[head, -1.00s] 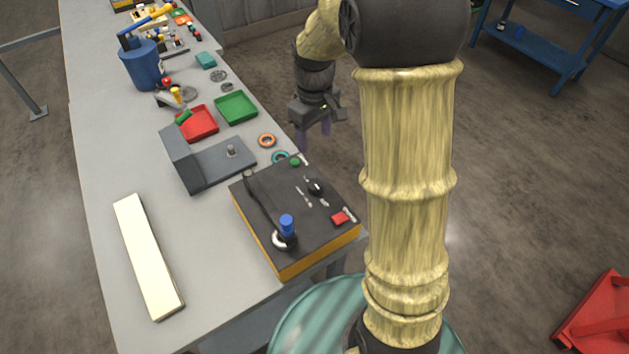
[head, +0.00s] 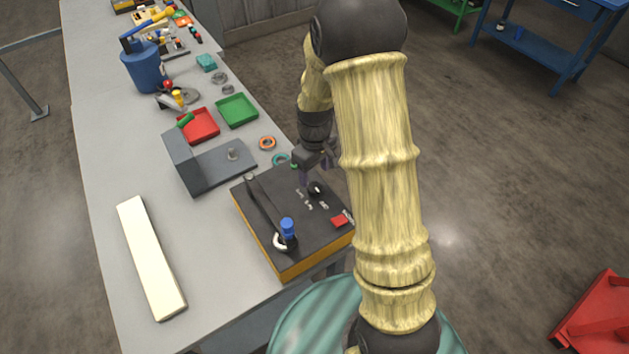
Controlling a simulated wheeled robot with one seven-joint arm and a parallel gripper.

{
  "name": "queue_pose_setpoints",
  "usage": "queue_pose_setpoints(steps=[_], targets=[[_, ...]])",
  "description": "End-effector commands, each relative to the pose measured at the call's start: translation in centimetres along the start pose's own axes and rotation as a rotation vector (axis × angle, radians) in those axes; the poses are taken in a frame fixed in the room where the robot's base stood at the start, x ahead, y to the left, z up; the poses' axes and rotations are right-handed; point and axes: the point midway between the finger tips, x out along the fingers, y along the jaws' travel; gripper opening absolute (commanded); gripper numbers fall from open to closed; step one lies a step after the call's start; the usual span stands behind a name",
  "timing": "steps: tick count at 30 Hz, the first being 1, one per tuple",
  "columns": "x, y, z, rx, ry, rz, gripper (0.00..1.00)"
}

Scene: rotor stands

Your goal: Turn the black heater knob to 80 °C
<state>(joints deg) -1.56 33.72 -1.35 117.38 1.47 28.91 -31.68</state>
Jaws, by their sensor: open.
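The black heater knob (head: 317,188) is a small dark dial with a pale mark, on the dark top of the orange-sided control box (head: 270,196). Small white labels lie around it; I cannot read them or the knob's setting. I cannot tell whether a finger touches the knob. My arm hides the box's right edge and part of the gripper.
A blue-topped lever (head: 287,228), a red button (head: 340,221) and a dark bar share the box top. A grey bracket (head: 215,168), a red tray (head: 200,125), a green tray (head: 237,110) and a pale bar (head: 150,258) are on the bench.

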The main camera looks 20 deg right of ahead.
Motion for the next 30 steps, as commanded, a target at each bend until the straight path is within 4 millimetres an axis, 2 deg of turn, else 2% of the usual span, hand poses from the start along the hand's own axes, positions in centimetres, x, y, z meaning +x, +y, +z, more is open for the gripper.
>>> queue_pose_setpoints(steps=[6, 12, 23, 30], targets=[[3.3, -0.1, 0.1, 0.0, -0.005, -0.003, 0.59], [5.3, 0.0, 0.0, 0.0, -0.002, -0.001, 0.59], [5.9, 0.0, 0.0, 0.0, 0.0, 0.0, 0.59], [5.9, 0.0, 0.0, 0.0, 0.0, 0.0, 0.14]])
